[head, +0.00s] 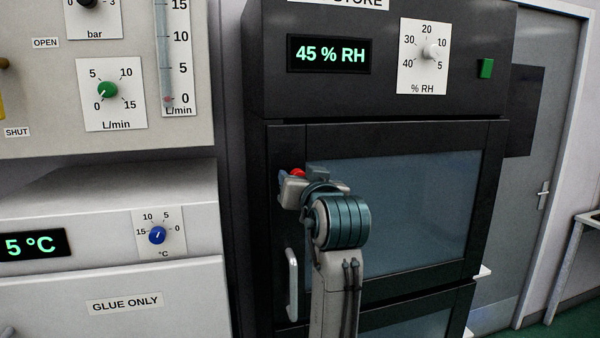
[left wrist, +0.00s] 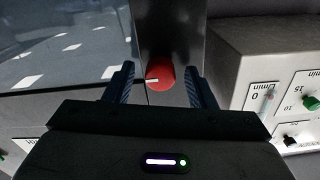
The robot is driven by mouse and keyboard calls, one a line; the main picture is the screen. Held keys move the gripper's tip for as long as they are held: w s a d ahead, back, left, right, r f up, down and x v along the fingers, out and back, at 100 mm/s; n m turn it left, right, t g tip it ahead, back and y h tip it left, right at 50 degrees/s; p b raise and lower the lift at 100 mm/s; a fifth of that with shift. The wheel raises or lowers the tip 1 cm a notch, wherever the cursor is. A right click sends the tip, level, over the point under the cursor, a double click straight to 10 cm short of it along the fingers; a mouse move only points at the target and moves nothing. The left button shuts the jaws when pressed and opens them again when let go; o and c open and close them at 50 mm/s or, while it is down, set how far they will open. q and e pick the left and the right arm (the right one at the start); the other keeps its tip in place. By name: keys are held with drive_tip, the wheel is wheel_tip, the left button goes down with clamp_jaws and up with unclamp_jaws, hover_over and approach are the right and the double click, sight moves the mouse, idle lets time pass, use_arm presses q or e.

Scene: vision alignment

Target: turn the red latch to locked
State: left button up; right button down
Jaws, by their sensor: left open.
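The red latch (head: 298,172) is on the upper left of the black cabinet's glass door frame, mostly hidden behind my left gripper (head: 291,186) in the head view. In the left wrist view the red latch (left wrist: 160,77) is a round red knob with a white mark pointing to the left of the picture. My left gripper's two fingers (left wrist: 160,84) stand open, one on each side of the knob, with a visible gap on both sides. Whether the fingertips reach past the knob's face is hard to tell. My right gripper is not in view.
The black cabinet (head: 282,220) has a vertical door handle (head: 292,284) below the latch, a 45 % RH display (head: 329,54) and a white dial (head: 431,51) above. Grey panels with a green knob (head: 107,90) and a blue knob (head: 157,235) stand to the left.

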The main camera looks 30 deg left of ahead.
use_arm(q)
drive_tip(key=shift+w+a, duration=0.1)
drive_tip(key=shift+c, duration=0.2)
drive_tip(key=c, duration=0.9)
drive_tip(key=n+b, duration=1.4)
drive_tip(key=n, duration=0.3)
drive_tip(key=shift+n+b, duration=0.3)
drive_tip(key=shift+n, duration=0.1)
